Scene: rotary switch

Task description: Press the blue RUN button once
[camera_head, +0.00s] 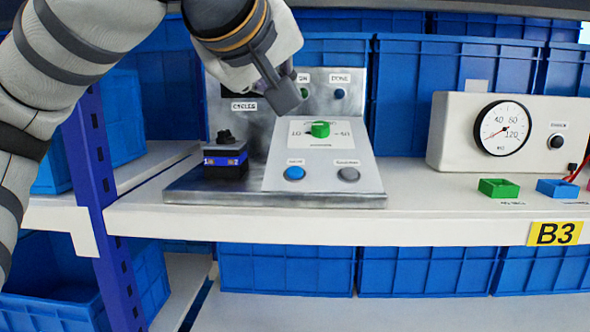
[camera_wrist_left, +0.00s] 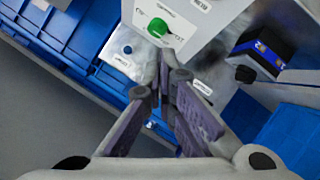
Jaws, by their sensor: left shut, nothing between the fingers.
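The round blue button (camera_head: 294,173) sits on the low front of the sloped white panel in the head view, beside a grey button (camera_head: 348,174). Its label is too small to read surely. A green knob (camera_head: 319,129) is higher on the panel and also shows in the left wrist view (camera_wrist_left: 158,27). My left gripper (camera_head: 285,97) hangs above and behind the blue button, apart from it, near the upright metal back plate. In the wrist view my left gripper's fingers (camera_wrist_left: 167,82) are shut and empty. The blue button does not show clearly there. My right gripper is not in view.
A black-and-blue block with a black knob (camera_head: 225,160) stands left of the panel. A small blue lamp (camera_head: 339,93) is on the back plate. A gauge box (camera_head: 501,132) and small coloured trays (camera_head: 498,188) are to the right. The shelf front (camera_head: 420,222) is clear.

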